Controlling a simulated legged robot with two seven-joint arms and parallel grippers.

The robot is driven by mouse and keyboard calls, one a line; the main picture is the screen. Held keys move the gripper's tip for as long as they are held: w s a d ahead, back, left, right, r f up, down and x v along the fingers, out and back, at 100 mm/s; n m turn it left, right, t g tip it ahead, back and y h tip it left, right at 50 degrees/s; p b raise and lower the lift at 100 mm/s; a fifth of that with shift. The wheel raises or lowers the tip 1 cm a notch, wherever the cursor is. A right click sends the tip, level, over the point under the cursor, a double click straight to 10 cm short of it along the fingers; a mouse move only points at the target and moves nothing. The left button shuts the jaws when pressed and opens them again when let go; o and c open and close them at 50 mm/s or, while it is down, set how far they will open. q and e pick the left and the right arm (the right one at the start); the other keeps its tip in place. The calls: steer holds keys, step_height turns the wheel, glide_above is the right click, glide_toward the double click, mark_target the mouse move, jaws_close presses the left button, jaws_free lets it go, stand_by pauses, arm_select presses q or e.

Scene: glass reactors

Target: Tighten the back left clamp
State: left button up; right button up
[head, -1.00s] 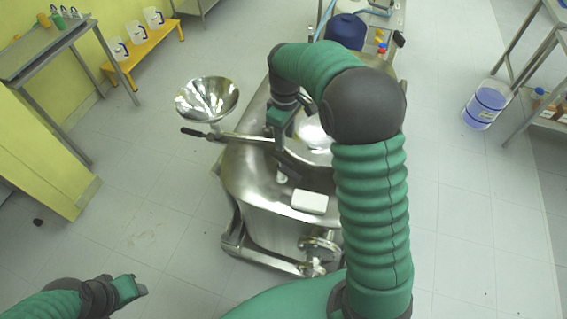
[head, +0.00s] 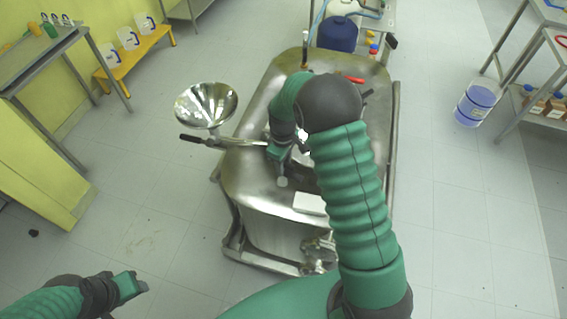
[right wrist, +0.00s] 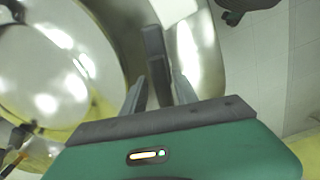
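The steel reactor tank (head: 250,178) stands in the middle of the head view, with its shiny round lid partly hidden behind my right arm. In the right wrist view the domed lid (right wrist: 45,75) fills the left side. My right gripper (head: 282,180) is low over the tank top, left of the lid. In the right wrist view its two fingers (right wrist: 157,88) stand apart, with a dark upright bar (right wrist: 154,50), perhaps a clamp handle, between them and gaps at both sides. The back left clamp cannot be clearly made out. My left gripper (head: 143,287) is at the lower left, away from the tank.
A steel funnel (head: 206,104) and a dark-ended lever (head: 192,139) stick out left of the tank. A red handle (head: 352,79) shows at the far side. Open floor lies left and right.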

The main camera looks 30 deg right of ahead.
steer(key=shift+a+r, duration=0.15)
steer(key=shift+a, duration=0.4)
steer(key=c, duration=0.5)
jaws_close()
steer(key=shift+s+d, duration=0.1)
steer(key=shift+d, duration=0.3)
steer(key=shift+a, duration=0.2)
steer(key=shift+f, duration=0.2)
